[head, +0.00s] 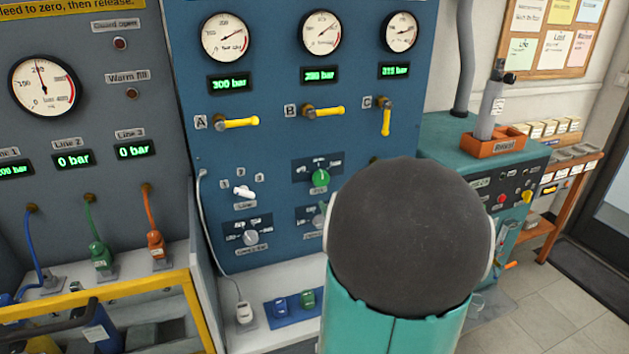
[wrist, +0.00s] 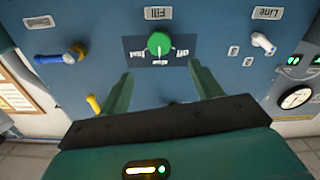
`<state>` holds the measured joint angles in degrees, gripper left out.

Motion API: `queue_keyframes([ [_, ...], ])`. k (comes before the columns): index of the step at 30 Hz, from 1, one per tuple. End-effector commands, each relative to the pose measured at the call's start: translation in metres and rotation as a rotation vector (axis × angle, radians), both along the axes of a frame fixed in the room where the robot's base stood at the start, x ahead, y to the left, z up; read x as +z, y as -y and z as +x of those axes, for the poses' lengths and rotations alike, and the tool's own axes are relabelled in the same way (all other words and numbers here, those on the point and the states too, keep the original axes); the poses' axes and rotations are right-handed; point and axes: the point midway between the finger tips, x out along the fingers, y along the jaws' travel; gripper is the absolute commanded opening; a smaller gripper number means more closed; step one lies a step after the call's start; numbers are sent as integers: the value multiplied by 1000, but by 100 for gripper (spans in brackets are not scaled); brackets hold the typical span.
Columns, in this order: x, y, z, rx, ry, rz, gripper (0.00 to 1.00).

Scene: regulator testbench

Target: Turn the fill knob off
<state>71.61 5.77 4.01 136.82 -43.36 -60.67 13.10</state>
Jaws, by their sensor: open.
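The fill knob (head: 320,177) is a round green knob on the blue panel, partly above my arm in the head view. In the wrist view, which is upside down, the fill knob (wrist: 160,43) sits beside its Fill label (wrist: 158,13), on a dark plate marked off, slow and fast. Its pale mark appears to point to the slow label. My gripper (wrist: 162,72) is open and empty in the wrist view, its two green fingers spread either side of the knob's line and apart from it. In the head view my arm's dark round joint hides the gripper.
A white Line knob (wrist: 262,42) and a blue-handled valve (wrist: 60,57) flank the fill knob in the wrist view. Yellow levers A (head: 238,123), B (head: 325,111) and C (head: 386,120) are above on the panel. A white ledge with a blue tray (head: 270,318) lies below.

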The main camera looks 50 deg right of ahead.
Motion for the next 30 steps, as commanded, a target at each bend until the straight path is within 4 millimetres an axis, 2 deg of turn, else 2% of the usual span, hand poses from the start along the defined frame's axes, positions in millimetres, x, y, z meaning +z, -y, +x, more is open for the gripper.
queue_keyframes([
  [9, 0, 32, 56, 2, 1, 1, 65],
  [16, 0, 51, 89, 4, -1, 0, 65],
  [21, 0, 57, 100, 3, -2, 0, 65],
  [29, 0, 57, 101, 2, -1, 1, 65],
  [30, 0, 57, 101, 3, -2, 0, 59],
])
